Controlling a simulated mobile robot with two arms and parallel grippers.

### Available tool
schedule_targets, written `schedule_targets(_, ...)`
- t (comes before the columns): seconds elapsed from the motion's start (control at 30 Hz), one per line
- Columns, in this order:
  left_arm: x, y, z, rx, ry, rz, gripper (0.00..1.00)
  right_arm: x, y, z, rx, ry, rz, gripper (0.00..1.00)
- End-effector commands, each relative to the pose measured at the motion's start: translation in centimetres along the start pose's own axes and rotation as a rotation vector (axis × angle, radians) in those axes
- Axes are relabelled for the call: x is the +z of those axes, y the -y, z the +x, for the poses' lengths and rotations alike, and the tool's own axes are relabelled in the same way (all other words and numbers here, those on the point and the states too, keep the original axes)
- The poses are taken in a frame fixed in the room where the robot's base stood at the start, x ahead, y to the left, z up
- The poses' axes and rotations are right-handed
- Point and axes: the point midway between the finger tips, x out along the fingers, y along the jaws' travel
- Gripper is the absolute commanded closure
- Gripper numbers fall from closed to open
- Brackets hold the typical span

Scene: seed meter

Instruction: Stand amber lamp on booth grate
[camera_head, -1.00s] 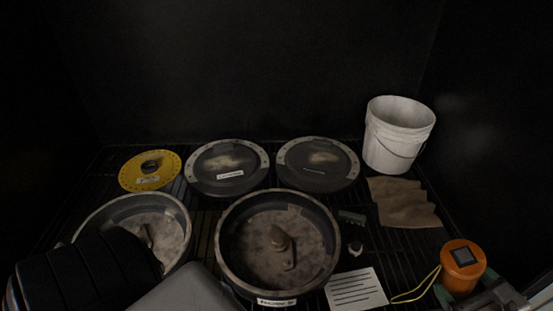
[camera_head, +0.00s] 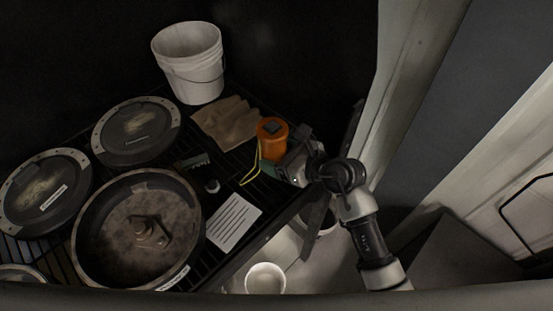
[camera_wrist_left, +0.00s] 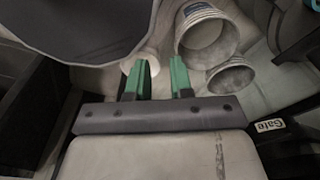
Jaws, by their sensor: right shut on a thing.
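The amber lamp (camera_head: 272,132) is an orange cylinder with a dark square on top and a yellow cord loop. It looks upright at the right side of the dark slatted booth grate (camera_head: 228,182); I cannot tell whether its base touches the slats. My right gripper (camera_head: 276,160) is shut on the lamp from the right, and its fingers are partly hidden. My left gripper (camera_wrist_left: 160,78) shows in the left wrist view with its two green fingers apart and nothing between them. It is out of the head view.
White containers stand below the front edge, including one pail (camera_head: 265,278).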

Motion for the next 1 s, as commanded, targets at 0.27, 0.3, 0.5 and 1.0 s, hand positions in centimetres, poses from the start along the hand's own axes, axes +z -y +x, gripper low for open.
schedule_targets(0.27,-1.2,-0.2,-0.2,0.002,-0.019,0.001,0.78,-3.2,0.0,1.1,0.0,0.001,0.003,0.51)
schedule_targets(0.3,-1.3,-0.2,-0.2,0.003,-0.02,0.001,0.78,-3.5,0.0,1.2,0.0,0.002,0.001,0.51)
schedule_targets(0.5,-1.3,-0.2,-0.2,0.003,-0.02,0.001,0.78,-3.7,0.0,1.3,-0.001,0.004,-0.001,0.51)
schedule_targets(1.0,-0.9,-0.2,0.1,0.003,-0.014,0.001,0.78,-4.3,0.0,1.5,-0.001,0.001,-0.001,0.0)
